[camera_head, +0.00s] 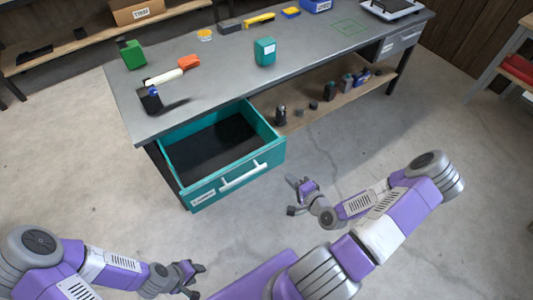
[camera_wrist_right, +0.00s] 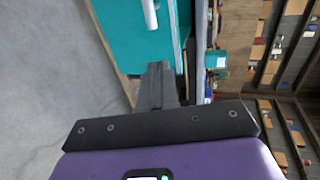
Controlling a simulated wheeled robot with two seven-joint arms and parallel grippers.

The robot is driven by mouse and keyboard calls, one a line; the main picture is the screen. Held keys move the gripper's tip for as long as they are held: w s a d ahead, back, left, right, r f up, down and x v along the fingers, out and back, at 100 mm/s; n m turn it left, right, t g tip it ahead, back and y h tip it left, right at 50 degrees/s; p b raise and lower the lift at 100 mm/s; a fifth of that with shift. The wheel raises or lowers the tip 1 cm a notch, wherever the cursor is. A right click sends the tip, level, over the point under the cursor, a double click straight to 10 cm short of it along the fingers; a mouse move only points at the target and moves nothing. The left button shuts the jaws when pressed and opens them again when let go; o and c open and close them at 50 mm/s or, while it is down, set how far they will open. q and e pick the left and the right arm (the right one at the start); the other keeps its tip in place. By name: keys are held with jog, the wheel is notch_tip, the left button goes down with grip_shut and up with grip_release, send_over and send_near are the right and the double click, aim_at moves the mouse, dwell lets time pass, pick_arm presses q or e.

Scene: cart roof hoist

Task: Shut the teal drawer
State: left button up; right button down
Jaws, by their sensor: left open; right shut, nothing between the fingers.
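The teal drawer (camera_head: 208,192) stands pulled out from the left end of the grey workbench. Its inside has a dark floor and looks empty. A white bar handle (camera_head: 243,175) runs across its front. My right gripper (camera_head: 296,195) is to the right of the drawer front, apart from it. In the right wrist view its fingers (camera_wrist_right: 158,78) are together with nothing between them, and the teal drawer front (camera_wrist_right: 118,32) and white handle (camera_wrist_right: 150,14) show beyond them. My left gripper (camera_head: 196,278) is open and empty, low over the floor, in front of the drawer.
The workbench top (camera_head: 215,85) holds a teal box (camera_head: 265,51), a green block (camera_head: 133,54) and several tools. A lower shelf (camera_head: 300,122) right of the drawer carries small dark items. The floor before the drawer is clear.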

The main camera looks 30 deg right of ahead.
aim_at(265, 152)
jog(key=b+x, duration=0.1)
jog(key=x, duration=0.3)
jog(key=b+x, duration=0.1)
jog(key=x, duration=0.3)
jog(key=r+b+x, duration=0.1)
jog(key=x, duration=0.4)
jog(key=shift+w+d, duration=0.1)
jog(key=shift+d, duration=0.05)
jog(key=shift+w+r+b, duration=0.1)
jog(key=shift+w+b, duration=0.2)
jog(key=shift+w, duration=0.15)
